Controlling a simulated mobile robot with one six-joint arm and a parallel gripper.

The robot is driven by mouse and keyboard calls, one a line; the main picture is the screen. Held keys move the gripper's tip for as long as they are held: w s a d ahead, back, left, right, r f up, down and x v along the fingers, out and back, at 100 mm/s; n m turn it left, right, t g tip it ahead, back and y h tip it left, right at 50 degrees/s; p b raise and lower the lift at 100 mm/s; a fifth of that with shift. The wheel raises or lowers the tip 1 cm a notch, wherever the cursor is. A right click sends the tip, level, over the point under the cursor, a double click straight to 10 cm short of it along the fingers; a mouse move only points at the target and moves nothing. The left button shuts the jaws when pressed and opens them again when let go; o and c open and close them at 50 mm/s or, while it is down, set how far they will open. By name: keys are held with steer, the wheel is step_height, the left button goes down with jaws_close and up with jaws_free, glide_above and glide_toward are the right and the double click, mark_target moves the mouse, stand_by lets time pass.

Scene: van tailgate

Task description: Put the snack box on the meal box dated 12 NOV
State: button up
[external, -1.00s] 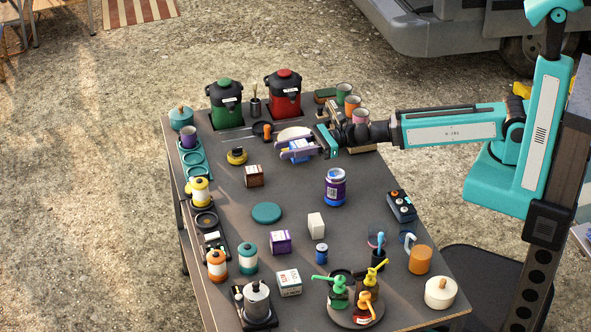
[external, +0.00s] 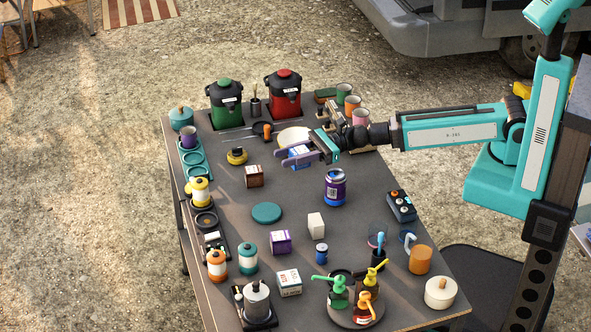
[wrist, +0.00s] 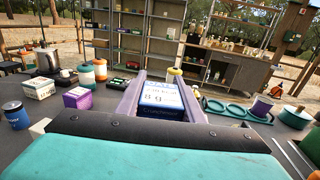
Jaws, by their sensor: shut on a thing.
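My gripper (external: 292,154) is at the far side of the table, its mauve fingers shut on a blue box with a white label (external: 301,157). Other boxes stand apart on the table: a brown one (external: 254,176), a purple one (external: 280,242), a plain whitish one (external: 316,225) and a white and teal one (external: 289,282).
A pale round item (external: 292,135) lies just behind my gripper. Red (external: 284,93) and green (external: 225,103) urns line the far edge. The table between the brown box and the jar is clear.

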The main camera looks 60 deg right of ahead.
steer(key=s+a+r+n+g+y, duration=0.35)
steer(key=s+a+g, duration=0.25)
steer(key=s+a, duration=0.8)
steer(key=s+a+f+n+g+b, duration=0.3)
steer(key=s+a+f+g, duration=0.1)
steer(key=s+a, duration=0.6)
steer(key=s+f, duration=0.1)
steer(key=s, duration=0.2)
steer(key=shift+s+a+n+g, duration=0.25)
steer(key=shift+a+n+g, duration=0.05)
steer(key=shift+n, duration=0.05)
steer(key=shift+w+a+f+p, duration=0.2)
steer(key=shift+w+a+p, duration=0.45)
steer(key=shift+w+a, duration=1.1)
steer(key=shift+w+a+f+p, duration=0.25)
steer(key=shift+w+a+p, duration=0.45)
steer(key=shift+a, duration=1.9)
steer(key=shift+w+a+f+p, duration=0.2)
steer(key=shift+w+a+p, duration=0.35)
steer(key=shift+w+a, duration=1.25)
steer(key=shift+s+a, duration=0.35)
steer(key=shift+a, duration=0.15)
